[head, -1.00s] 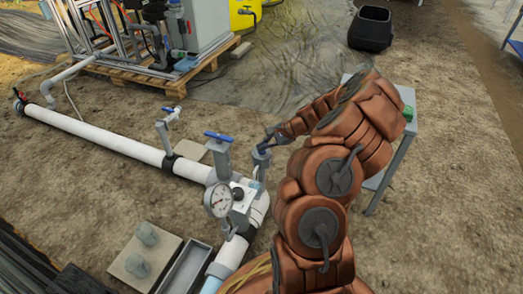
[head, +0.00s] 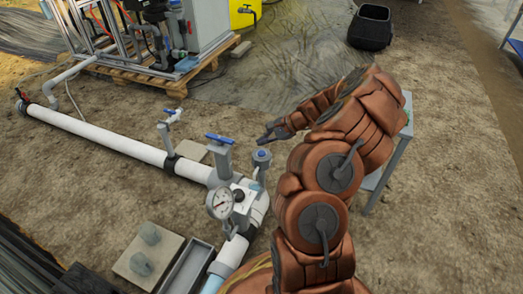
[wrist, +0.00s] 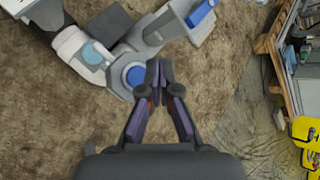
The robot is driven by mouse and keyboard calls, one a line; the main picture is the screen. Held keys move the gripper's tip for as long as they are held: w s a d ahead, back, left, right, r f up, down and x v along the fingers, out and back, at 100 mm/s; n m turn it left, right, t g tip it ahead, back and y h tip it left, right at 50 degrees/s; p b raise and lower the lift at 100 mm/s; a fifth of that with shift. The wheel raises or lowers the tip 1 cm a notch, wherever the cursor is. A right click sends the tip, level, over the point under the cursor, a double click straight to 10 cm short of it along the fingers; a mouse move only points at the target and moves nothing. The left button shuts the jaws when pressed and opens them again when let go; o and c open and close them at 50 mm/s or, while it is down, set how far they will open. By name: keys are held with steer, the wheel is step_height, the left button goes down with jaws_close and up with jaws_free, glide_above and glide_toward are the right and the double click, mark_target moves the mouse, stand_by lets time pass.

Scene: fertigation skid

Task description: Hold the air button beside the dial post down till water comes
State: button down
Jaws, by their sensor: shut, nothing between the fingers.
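The gauge with the round dial (head: 220,204) stands on the white pipe, left of my arm. Beside it, up and right, a short grey post carries a round blue button (head: 262,154). The button also shows in the wrist view (wrist: 136,76), just left of my fingertips. My gripper (head: 266,138) is shut and empty, above and slightly beyond the button in the head view. In the wrist view its fingertips (wrist: 160,68) meet beside the button. I see a gap between them and the button in the head view. I cannot tell the exact height.
A grey side table (head: 390,165) is partly behind my arm. A concrete block (head: 146,260) and trough lie at the front left. Bare soil lies beyond.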

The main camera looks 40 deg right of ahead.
steer(key=shift+r+p, duration=0.65)
steer(key=shift+r, duration=0.45)
